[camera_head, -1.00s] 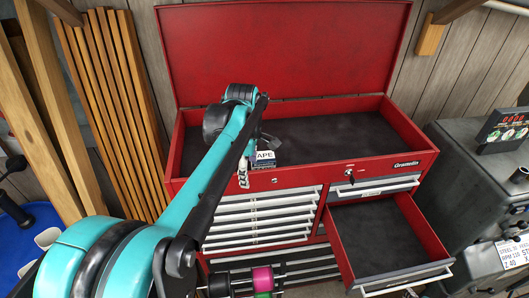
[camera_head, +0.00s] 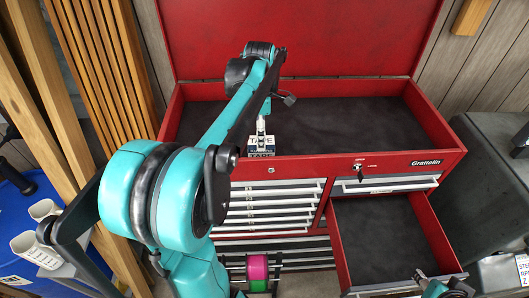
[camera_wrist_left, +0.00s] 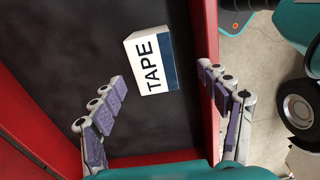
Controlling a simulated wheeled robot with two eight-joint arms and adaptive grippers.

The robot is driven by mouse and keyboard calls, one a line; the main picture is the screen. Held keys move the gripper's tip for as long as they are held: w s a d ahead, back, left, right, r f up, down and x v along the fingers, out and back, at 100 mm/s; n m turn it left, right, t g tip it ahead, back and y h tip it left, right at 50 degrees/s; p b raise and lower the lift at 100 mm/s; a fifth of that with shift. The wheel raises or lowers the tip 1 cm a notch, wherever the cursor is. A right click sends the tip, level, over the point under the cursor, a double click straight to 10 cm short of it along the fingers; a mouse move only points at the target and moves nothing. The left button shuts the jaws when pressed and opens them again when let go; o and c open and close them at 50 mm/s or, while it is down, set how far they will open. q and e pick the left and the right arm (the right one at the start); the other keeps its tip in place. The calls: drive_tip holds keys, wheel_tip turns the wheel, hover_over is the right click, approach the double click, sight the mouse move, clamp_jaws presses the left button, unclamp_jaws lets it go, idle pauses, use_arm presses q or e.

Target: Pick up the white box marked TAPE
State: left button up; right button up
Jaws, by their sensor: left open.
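The white box marked TAPE (camera_head: 261,141), with a dark blue band, sits in the open top compartment of the red tool chest, near its front wall. In the left wrist view the box (camera_wrist_left: 148,62) lies on the dark liner, a little apart from the red wall. My left gripper (camera_wrist_left: 161,82) is open and empty, its fingers spread with the box lying ahead of and between them. In the head view the left gripper (camera_head: 262,125) is just above the box and partly hidden by my arm. A small part of what seems my right gripper (camera_head: 440,287) shows at the lower edge.
The red chest's front wall (camera_head: 320,168) rises close beside the box. An open, empty drawer (camera_head: 385,235) sticks out at the right. Pink and green spools (camera_head: 257,268) hang below. The compartment's right side is free.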

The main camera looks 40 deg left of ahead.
use_arm(q)
drive_tip(key=shift+w+f+b, duration=0.3)
drive_tip(key=shift+w+f, duration=0.45)
drive_tip(key=shift+f, duration=0.25)
drive_tip(key=f, duration=0.4)
drive_tip(key=f+p, duration=0.1)
drive_tip(key=f, duration=0.2)
drive_tip(key=shift+s+a, duration=0.3)
drive_tip(key=shift+s+r, duration=0.1)
drive_tip(key=shift+s, duration=0.05)
drive_tip(key=shift+c, duration=0.6)
drive_tip(key=c, duration=1.5)
